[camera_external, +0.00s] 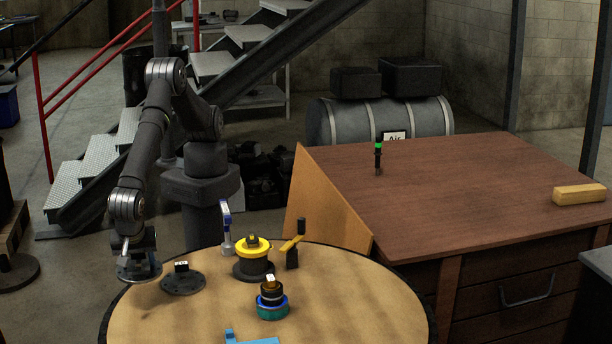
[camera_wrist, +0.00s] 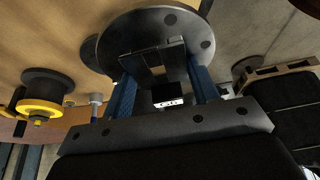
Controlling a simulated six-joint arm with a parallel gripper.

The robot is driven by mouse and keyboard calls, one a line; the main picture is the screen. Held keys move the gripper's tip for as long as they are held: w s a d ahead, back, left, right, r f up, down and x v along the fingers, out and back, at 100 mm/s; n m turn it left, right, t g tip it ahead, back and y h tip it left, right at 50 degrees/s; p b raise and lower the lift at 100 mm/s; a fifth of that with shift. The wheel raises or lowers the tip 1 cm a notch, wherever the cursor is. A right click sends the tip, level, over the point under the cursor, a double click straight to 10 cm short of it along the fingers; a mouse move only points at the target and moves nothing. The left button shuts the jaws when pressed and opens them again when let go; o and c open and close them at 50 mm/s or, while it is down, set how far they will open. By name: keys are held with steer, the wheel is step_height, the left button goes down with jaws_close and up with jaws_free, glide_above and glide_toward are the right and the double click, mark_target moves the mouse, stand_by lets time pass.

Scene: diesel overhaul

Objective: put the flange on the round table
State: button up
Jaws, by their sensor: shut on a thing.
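My gripper (camera_external: 137,255) is shut on a dark flange (camera_external: 140,275), a flat round disc, at the left rim of the round table (camera_external: 370,300). In the wrist view, the blue fingers of my gripper (camera_wrist: 163,75) close on the block at the middle of the flange (camera_wrist: 190,33), whose disc has bolt holes. There the disc overlaps the table edge, with wood to the left and grey floor to the right. I cannot tell its exact height. A second dark disc with a small block (camera_external: 183,283) lies on the table just right of it.
A yellow-topped dark spool (camera_external: 252,245), a blue-and-white upright tool (camera_external: 226,235), a yellow-handled part (camera_external: 292,243) and a teal-based jar (camera_external: 272,306) stand on the table. A light-blue piece (camera_external: 252,340) lies at the front. The table's right side is clear. A wooden workbench (camera_external: 460,180) stands behind right.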

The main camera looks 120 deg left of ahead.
glide_above(170, 311)
steer(key=w+d, duration=0.1)
step_height(170, 311, down, 6)
steer(key=shift+r, duration=0.25)
steer(key=shift+f, duration=1.9)
steer(key=shift+f, duration=0.1)
steer(key=o, duration=1.4)
steer(key=shift+f, duration=0.1)
steer(key=v, duration=1.2)
